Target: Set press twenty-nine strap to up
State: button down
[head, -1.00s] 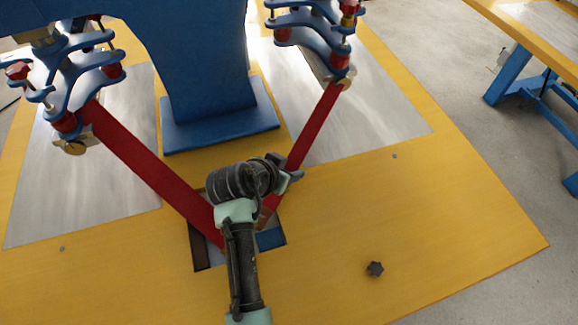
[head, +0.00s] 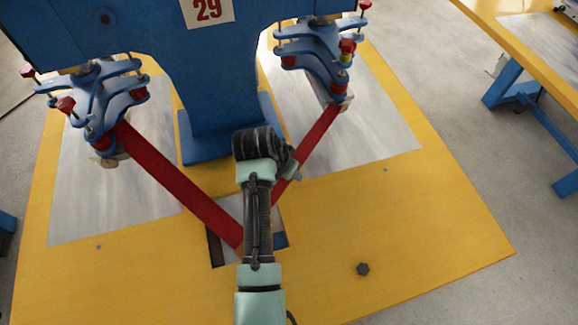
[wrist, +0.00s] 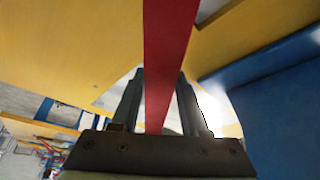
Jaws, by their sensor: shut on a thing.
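Press twenty-nine is blue, with a "29" plate (head: 208,9) in the head view. Its red strap runs in a V, with a left length (head: 175,180) and a right length (head: 318,132) sloping down from the two press heads toward an opening in the table. The bottom of the V is partly hidden behind my arm. My gripper (head: 291,169) is at the right length, low down and above the table. In the wrist view the strap (wrist: 168,50) passes between the two fingers of my gripper (wrist: 160,82), which is shut on it.
The left press head (head: 100,95) and right press head (head: 318,55) have blue plates and red knobs. A rectangular opening (head: 217,246) lies under the strap. Another yellow table (head: 510,50) stands at right.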

jog(key=shift+c, duration=2)
grip_release()
jog(key=v, duration=1.3)
